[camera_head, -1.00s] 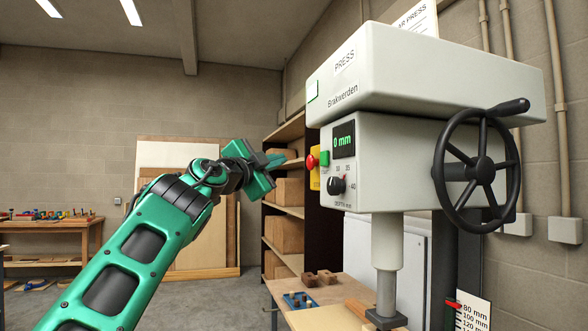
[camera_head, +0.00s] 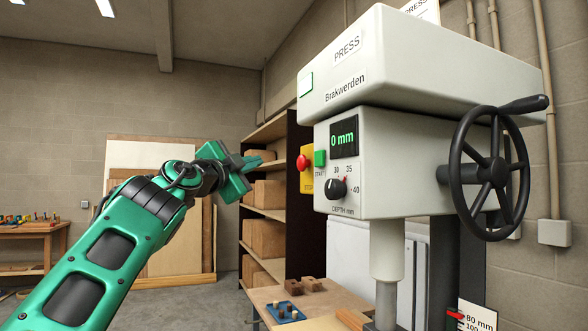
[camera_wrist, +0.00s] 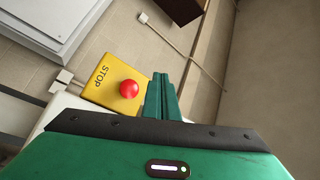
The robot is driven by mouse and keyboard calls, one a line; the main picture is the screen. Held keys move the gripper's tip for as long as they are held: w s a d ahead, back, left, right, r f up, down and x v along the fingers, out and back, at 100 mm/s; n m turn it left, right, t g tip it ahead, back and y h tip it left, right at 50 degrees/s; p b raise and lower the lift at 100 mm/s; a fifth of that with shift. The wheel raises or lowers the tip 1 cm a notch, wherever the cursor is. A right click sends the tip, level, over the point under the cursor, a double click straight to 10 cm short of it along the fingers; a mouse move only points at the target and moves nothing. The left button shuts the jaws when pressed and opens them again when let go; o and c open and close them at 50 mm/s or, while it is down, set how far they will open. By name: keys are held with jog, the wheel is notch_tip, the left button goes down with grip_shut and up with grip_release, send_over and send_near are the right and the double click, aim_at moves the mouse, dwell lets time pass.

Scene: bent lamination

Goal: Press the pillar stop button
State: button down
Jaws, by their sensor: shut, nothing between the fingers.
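The stop button is a red mushroom head (camera_head: 303,163) on a yellow plate (camera_head: 307,181) at the left side of the press head. In the wrist view the red button (camera_wrist: 129,89) stands on the yellow plate marked STOP (camera_wrist: 103,77), just left of my fingertips. My gripper (camera_head: 260,160) is green, shut and empty. In the head view its tips point right, toward the button, with a visible gap. The wrist view shows the closed fingers (camera_wrist: 161,97) side by side; they appear apart from the button.
The white press (camera_head: 365,190) fills the right, with a green start button (camera_head: 320,158), a black depth knob (camera_head: 336,188) and a large black handwheel (camera_head: 490,170). A shelf with wooden blocks (camera_head: 268,195) stands behind my gripper. A workbench (camera_head: 35,235) is far left.

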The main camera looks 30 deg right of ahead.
send_near(297, 161)
jog(key=shift+w+d+r, duration=0.25)
jog(key=shift+w+d, duration=0.5)
jog(key=shift+w, duration=0.25)
jog(key=shift+w+d+r, duration=0.3)
jog(key=shift+w+d, duration=0.5)
jog(key=shift+w, duration=0.15)
jog(key=shift+d, duration=0.1)
dwell(0.5)
jog(key=shift+s+d, duration=0.15)
jog(key=shift+d, duration=0.15)
jog(key=shift+s+d, duration=0.15)
jog(key=shift+d, duration=0.4)
dwell(1.1)
jog(key=shift+a, duration=0.15)
jog(key=shift+w+a, duration=0.2)
jog(key=shift+a, duration=0.6)
